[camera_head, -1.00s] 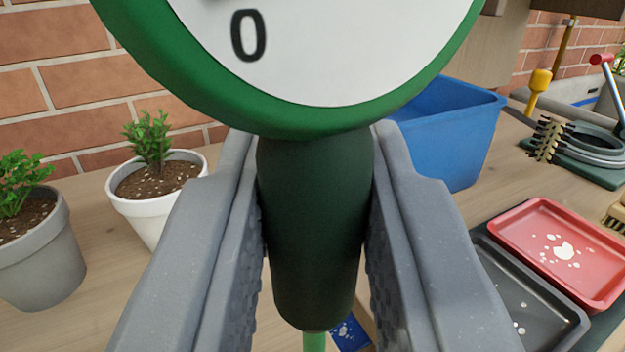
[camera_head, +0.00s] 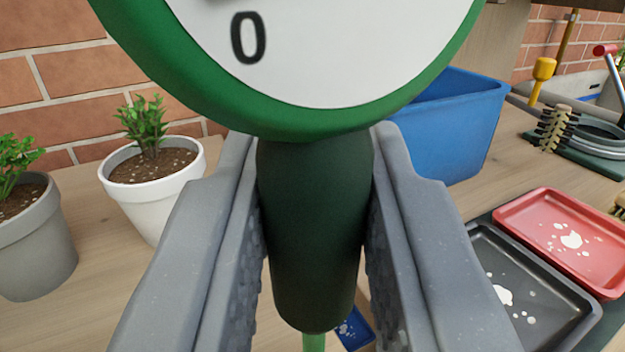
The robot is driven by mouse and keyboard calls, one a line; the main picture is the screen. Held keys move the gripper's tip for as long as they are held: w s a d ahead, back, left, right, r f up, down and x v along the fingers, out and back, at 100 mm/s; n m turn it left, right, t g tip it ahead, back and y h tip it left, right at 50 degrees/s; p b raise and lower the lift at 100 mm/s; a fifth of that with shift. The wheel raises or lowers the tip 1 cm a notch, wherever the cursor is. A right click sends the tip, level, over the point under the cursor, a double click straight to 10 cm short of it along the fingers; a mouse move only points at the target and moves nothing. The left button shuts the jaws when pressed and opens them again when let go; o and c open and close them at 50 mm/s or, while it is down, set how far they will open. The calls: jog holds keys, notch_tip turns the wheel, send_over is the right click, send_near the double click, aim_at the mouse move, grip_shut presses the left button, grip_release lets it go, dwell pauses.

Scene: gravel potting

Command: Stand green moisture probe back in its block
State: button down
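The green moisture probe (camera_head: 312,230) is upright in my gripper (camera_head: 315,240). The gripper's two grey fingers are shut on its dark green handle. Its round dial, with a green rim, a white face and a "0", fills the top of the view. The start of its light green stem shows below the handle; the rest of the stem and its tip are out of view. I cannot make out the probe's block; the handle and fingers hide much of the table below.
A white pot (camera_head: 155,205) and a grey pot (camera_head: 35,245) with plants stand at left by the brick wall. A blue bin (camera_head: 455,125) stands behind at right. A red tray (camera_head: 570,210) and a black tray (camera_head: 560,295) lie at right. A small blue item (camera_head: 354,330) shows below.

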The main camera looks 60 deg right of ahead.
aim_at(315, 326)
jog(key=shift+f+b, duration=0.4)
jog(key=shift+f, duration=1.75)
jog(key=c, duration=1.2)
grip_release()
jog(key=p+v, duration=0.3)
jog(key=v, duration=1.1)
jog(key=w+a+r+t+y, duration=0.4)
jog(key=w+a+r+y, duration=0.15)
jog(key=w+r, duration=0.4)
jog(key=w+a+r+n+t+y+p, duration=0.1)
jog(key=a+r+n+t+y, duration=0.15)
jog(key=a+r, duration=0.4)
jog(key=w+a+r+n+t+y, duration=0.1)
jog(key=w+a+r+n+y, duration=0.2)
jog(key=r, duration=0.6)
jog(key=s+a+r+n+y+p, duration=0.1)
jog(key=s+a+r+n+y, duration=0.15)
jog(key=s+a+r, duration=0.35)
jog(key=s+a+r+n+y, duration=0.1)
jog(key=s+a+r+y, duration=0.15)
jog(key=r, duration=0.55)
jog(key=s+a+r+n+g, duration=0.2)
jog(key=s+r, duration=0.6)
jog(key=s, duration=0.4)
jog(key=shift+r+n+p, duration=0.2)
jog(key=shift+n+p, duration=0.1)
jog(key=shift+n, duration=0.1)
